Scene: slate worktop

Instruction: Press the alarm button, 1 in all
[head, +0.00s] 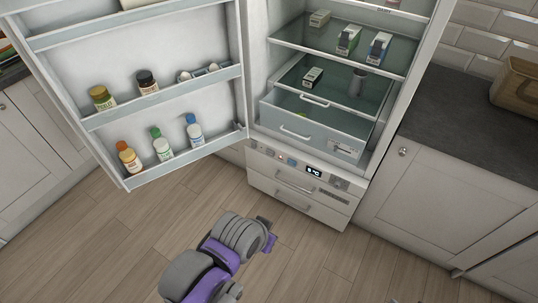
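The fridge's control panel (300,168) is a pale strip below the clear drawer, with a lit display (314,171) reading what looks like 8 °C. Small buttons or knobs (281,158) sit left of the display. They are too small for me to tell which is the alarm button. My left gripper (270,236), at the end of a grey and purple arm, is over the floor in front of the fridge. It is below and left of the panel in the picture and apart from it. Its fingers are too small to read as open or shut. My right gripper is not in view.
The fridge door (160,105) stands wide open to the left with several bottles and jars. Shelves (345,50) hold cartons, and a lower drawer (297,188) is shut. A dark worktop (460,120) is at right. The wood floor (120,250) is clear.

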